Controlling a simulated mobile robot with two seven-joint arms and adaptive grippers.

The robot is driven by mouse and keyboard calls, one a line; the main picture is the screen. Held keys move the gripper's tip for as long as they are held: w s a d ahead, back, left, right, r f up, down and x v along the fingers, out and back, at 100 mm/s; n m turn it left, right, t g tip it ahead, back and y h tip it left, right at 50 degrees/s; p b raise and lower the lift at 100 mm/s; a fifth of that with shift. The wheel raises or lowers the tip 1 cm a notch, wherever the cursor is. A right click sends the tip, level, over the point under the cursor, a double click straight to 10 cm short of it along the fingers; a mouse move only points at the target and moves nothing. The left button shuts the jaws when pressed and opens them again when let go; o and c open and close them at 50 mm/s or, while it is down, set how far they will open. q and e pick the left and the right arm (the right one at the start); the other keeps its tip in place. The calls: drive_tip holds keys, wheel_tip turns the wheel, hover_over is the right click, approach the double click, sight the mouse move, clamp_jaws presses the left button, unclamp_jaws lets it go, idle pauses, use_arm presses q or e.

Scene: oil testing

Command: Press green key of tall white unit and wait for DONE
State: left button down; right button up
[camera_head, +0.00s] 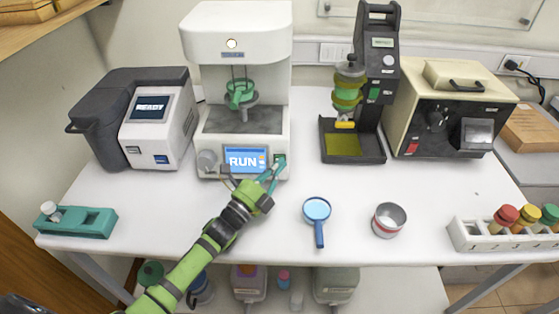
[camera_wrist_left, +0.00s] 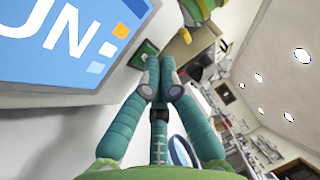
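The tall white unit (camera_head: 237,38) stands at the back of the table, left of centre. Its screen (camera_head: 245,161) reads RUN in white on blue; part of it also shows in the wrist view (camera_wrist_left: 62,38). The green key (camera_head: 280,159) sits just right of the screen. In the wrist view the key (camera_wrist_left: 143,52) shows just beyond my fingertips. My left gripper (camera_head: 273,171) is at the key, with its fingertips together and nothing between them. I cannot tell whether they touch the key. My right gripper is not in view.
A grey unit (camera_head: 160,130) reading READY stands left. A dark stand (camera_head: 379,80) and a cream box unit (camera_head: 455,95) stand right. A magnifier (camera_head: 317,210), a metal cup (camera_head: 389,219), a teal holder (camera_head: 90,221) and a white rack (camera_head: 490,240) with coloured caps lie in front.

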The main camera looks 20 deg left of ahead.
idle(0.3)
use_arm(q)
drive_tip(key=shift+s+d+r+p, duration=0.1)
drive_tip(key=shift+s+d+p, duration=0.05)
drive_tip(key=shift+s+p, duration=0.2)
drive_tip(key=shift+s+d+r+p, duration=0.1)
drive_tip(key=shift+s+p, duration=0.15)
drive_tip(key=shift+s, duration=0.15)
drive_tip(key=shift+s+d+r+p, duration=0.2)
drive_tip(key=shift+s+r+p, duration=0.05)
drive_tip(key=shift+s+p, duration=0.35)
drive_tip(key=s, duration=0.1)
drive_tip(key=s+p, duration=0.1)
drive_tip(key=s+d+p, duration=0.1)
drive_tip(key=shift+s+r, duration=0.2)
drive_tip(key=shift+r, duration=0.2)
